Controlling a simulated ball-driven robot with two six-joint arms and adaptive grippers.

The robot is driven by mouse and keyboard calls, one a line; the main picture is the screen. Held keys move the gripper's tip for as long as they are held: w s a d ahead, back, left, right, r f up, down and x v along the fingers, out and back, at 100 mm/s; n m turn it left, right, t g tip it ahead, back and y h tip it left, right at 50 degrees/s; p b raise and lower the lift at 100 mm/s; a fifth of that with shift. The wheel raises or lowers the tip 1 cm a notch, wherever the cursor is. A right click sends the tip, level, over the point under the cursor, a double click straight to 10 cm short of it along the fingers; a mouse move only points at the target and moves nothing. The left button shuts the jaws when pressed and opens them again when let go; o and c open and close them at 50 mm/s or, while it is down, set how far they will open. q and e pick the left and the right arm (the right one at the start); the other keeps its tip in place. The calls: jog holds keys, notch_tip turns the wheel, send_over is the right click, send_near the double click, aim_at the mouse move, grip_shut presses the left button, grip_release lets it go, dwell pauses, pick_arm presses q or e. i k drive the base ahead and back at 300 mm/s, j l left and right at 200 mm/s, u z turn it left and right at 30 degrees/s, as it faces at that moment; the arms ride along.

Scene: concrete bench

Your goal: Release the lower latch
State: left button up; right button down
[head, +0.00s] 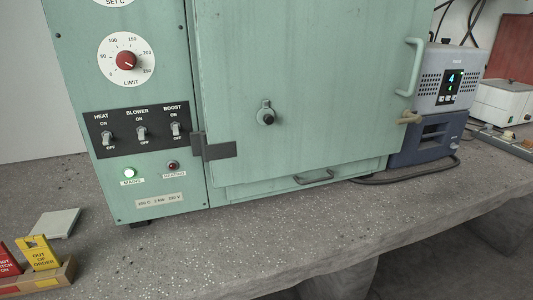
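A green oven-like cabinet (229,187) stands on the bench with its large door (310,80) flush against the front. A small tan lever (410,118), which looks like the lower latch, sits at the door's lower right edge and sticks out to the right. Whether it is fastened cannot be told. A pale green bar handle (414,65) is above it on the same edge. A dark round knob on a small plate (267,116) is on the door's face. A dark hinge (215,150) is at the door's lower left. Neither gripper is in view.
A grey-blue device with a lit display (447,85) stands close to the cabinet's right side, behind the lever. A cable (412,175) lies on the bench below. Signs in a wooden holder (40,280) stand front left. The bench front (210,250) is clear.

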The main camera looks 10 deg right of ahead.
aim_at(408, 115)
jog(key=z, duration=1.25)
jog(key=l+z, duration=0.25)
jog(key=i+l, duration=0.05)
jog(key=l, duration=0.05)
